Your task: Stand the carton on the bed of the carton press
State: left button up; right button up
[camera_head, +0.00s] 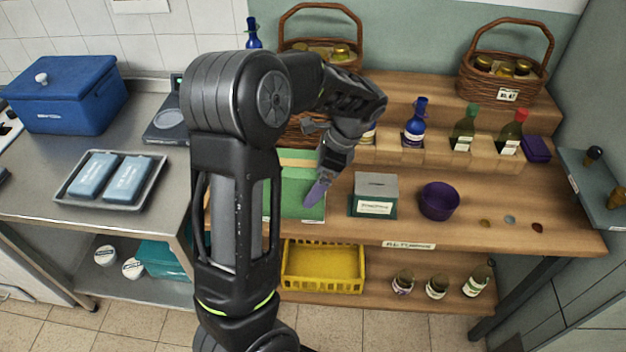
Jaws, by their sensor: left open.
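My left gripper (319,190) hangs over the wooden bench, pointing down, with a purple fingertip showing. It is open, and nothing shows between its fingers. Behind and below it is a green, flat-faced piece (290,201) with a tan strip (297,154) along its far side. My left arm covers much of it, so I cannot tell whether it is the carton or part of the carton press. A small green box with a grey slotted top (376,186) and a white label stands to the right of the gripper. My right gripper is not in view.
A purple bowl (439,201) stands right of the slotted box. Bottles (415,122) and wicker baskets (506,72) line the back step. Bench space beyond the bowl holds only small discs.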

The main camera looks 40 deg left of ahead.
pick_arm(q)
jog(key=b+v, duration=0.1)
jog(key=v, duration=0.5)
jog(key=shift+w+d+r, duration=0.1)
jog(key=p+v, duration=0.4)
jog(key=v, duration=0.1)
jog(key=shift+r, duration=0.1)
